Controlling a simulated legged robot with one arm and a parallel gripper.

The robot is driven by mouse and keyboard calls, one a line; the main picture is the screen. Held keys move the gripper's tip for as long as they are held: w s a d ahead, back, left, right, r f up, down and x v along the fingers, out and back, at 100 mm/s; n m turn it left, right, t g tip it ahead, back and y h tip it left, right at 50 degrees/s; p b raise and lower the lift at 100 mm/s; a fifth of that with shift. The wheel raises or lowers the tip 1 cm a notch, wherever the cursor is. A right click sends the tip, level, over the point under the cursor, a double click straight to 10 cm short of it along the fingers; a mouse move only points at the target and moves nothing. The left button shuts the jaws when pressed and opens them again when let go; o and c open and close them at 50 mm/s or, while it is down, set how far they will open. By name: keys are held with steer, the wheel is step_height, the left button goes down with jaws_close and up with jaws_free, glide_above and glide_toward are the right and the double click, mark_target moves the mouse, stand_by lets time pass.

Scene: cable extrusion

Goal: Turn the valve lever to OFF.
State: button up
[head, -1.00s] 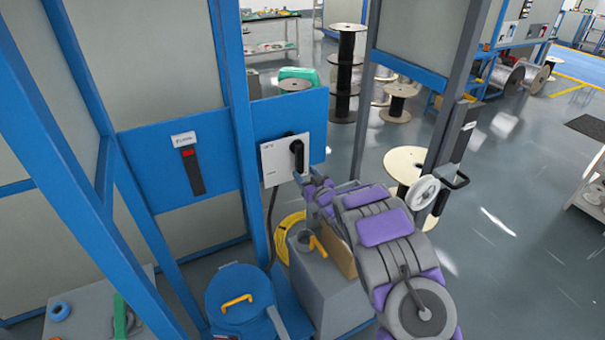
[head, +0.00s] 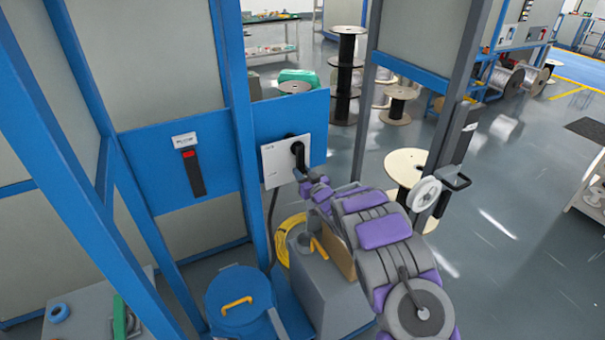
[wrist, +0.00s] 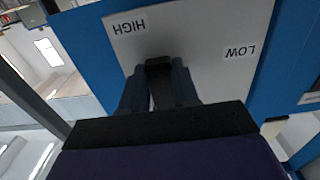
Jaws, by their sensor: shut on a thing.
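A black lever (head: 298,153) stands on a white plate (head: 275,168) fixed to a blue panel. In the wrist view the plate (wrist: 205,60) carries the words HIGH and LOW, upside down; I see no OFF mark. My gripper (head: 302,178) is at the lower end of this lever. In the wrist view my gripper (wrist: 160,82) has its two fingers on either side of the black lever (wrist: 159,66) and is shut on it. The fingers hide part of the lever.
A second black handle with a red patch (head: 193,172) hangs on the blue panel to the left. A blue post (head: 234,110) stands between them. Below are a blue lidded drum (head: 238,290), a grey box (head: 330,290) and an orange handle (head: 319,247). Spools stand on the floor behind.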

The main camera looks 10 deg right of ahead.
jaws_close()
